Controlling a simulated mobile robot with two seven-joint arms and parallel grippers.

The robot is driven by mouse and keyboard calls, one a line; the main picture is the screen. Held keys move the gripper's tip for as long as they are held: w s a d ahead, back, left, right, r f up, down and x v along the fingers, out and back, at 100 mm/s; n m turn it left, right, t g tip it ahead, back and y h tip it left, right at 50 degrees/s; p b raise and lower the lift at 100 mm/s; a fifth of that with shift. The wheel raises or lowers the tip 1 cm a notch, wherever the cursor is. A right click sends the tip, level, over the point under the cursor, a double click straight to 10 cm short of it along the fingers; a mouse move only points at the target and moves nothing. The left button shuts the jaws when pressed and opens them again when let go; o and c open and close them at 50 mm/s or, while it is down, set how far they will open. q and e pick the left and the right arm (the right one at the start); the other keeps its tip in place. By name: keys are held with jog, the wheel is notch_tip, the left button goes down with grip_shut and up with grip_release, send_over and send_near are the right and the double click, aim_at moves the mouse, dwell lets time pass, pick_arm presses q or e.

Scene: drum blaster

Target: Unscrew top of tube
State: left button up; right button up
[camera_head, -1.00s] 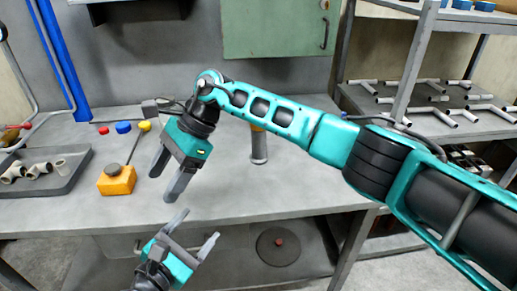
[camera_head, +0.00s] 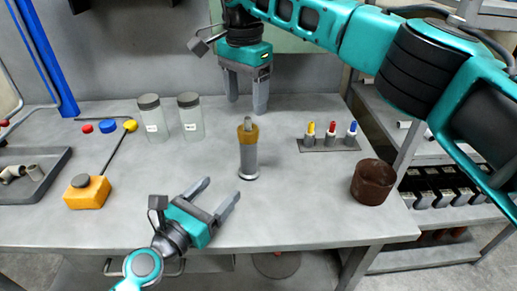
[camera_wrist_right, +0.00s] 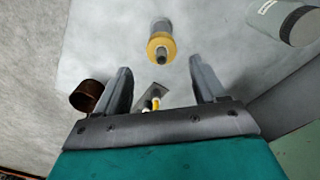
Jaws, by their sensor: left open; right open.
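The tube (camera_head: 248,155) stands upright on the workbench, with a grey body and a yellow-orange top (camera_head: 247,133) that has a small dark tip. My right gripper (camera_head: 247,108) is open and points down, above and behind the tube, apart from it. In the right wrist view the tube's yellow top (camera_wrist_right: 160,46) lies beyond the open fingers, roughly centred between them. My left gripper (camera_head: 222,192) is open and empty, low at the bench's front side, to the left of the tube and in front of it. Neither gripper touches the tube.
Two lidded clear jars (camera_head: 152,118) stand behind left. A rack (camera_head: 328,145) with yellow, red and blue-topped items and a rusty brown cup (camera_head: 373,182) are at the right. An orange box with a lever (camera_head: 88,191) and a dark tray (camera_head: 50,165) are at the left.

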aim_at(244, 163)
pick_arm(q)
jog(key=x, duration=1.3)
jog(key=shift+w+d, duration=0.15)
jog(key=shift+w, duration=0.05)
jog(key=shift+c, duration=0.3)
grip_shut()
